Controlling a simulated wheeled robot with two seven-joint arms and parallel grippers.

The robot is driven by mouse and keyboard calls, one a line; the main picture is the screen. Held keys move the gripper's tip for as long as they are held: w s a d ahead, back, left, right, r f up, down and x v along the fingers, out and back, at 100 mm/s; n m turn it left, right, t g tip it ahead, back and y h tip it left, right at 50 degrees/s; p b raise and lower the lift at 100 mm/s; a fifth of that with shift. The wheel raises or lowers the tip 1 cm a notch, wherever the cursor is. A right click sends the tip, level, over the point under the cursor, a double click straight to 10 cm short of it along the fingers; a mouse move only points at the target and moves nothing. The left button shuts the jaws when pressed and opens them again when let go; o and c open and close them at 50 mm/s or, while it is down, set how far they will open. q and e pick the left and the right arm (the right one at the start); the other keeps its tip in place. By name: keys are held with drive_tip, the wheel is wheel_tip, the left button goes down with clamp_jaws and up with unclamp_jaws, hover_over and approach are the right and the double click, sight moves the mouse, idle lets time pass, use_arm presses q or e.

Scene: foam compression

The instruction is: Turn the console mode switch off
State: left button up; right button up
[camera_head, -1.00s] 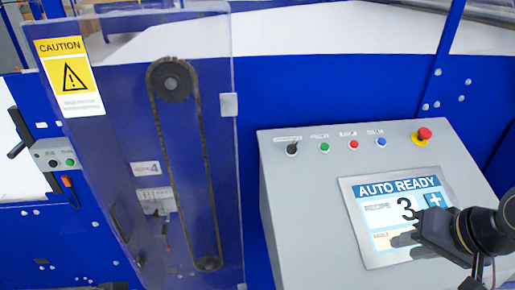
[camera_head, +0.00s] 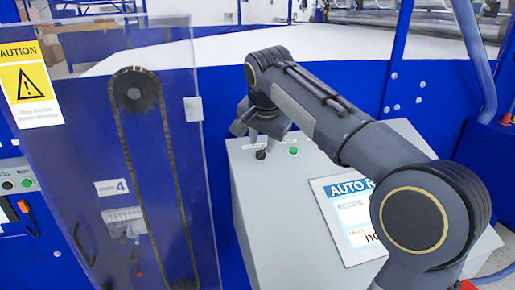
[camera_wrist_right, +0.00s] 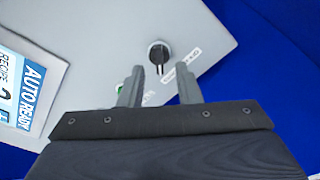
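The grey console (camera_head: 270,225) stands right of the clear guard panel. Its black mode switch (camera_head: 261,154) sits at the console's upper left, left of a green button (camera_head: 293,151). My right gripper (camera_head: 250,135) is just above and behind the switch in the head view. In the right wrist view the gripper (camera_wrist_right: 160,85) is open, and the switch (camera_wrist_right: 159,54) lies just beyond the fingertips, roughly centred between them. Nothing is held. A screen (camera_head: 345,215) reads AUTO, partly hidden by my right arm; it shows AUTO READY in the wrist view (camera_wrist_right: 22,90). My left gripper is not in view.
A clear guard panel (camera_head: 90,160) with a chain and sprockets and a yellow caution label (camera_head: 27,83) stands left of the console. Blue machine walls (camera_head: 225,90) lie behind. My arm covers the other console buttons.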

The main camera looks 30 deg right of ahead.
sight(262, 151)
drive_tip(key=shift+x, duration=1.5)
clamp_jaws()
drive_tip(key=shift+s+n, duration=0.1)
drive_tip(key=shift+n, duration=0.3)
drive_tip(key=n+p, duration=0.1)
drive_tip(key=n, duration=0.2)
drive_tip(key=shift+n, duration=0.4)
drive_tip(key=n+p, duration=0.2)
drive_tip(key=n, duration=0.2)
drive_tip(key=shift+d+n+y, duration=0.1)
drive_tip(key=shift+n+y, duration=0.2)
drive_tip(key=shift+y, duration=0.1)
drive_tip(key=n+p, duration=0.1)
drive_tip(key=n, duration=0.1)
drive_tip(key=n+p, duration=0.1)
drive_tip(key=n, duration=0.2)
drive_tip(key=shift+t+y, duration=0.3)
drive_tip(key=shift+y, duration=0.1)
drive_tip(key=shift+n+p, duration=0.7)
drive_tip(key=shift+n, duration=1.4)
drive_tip(key=shift+f, duration=0.1)
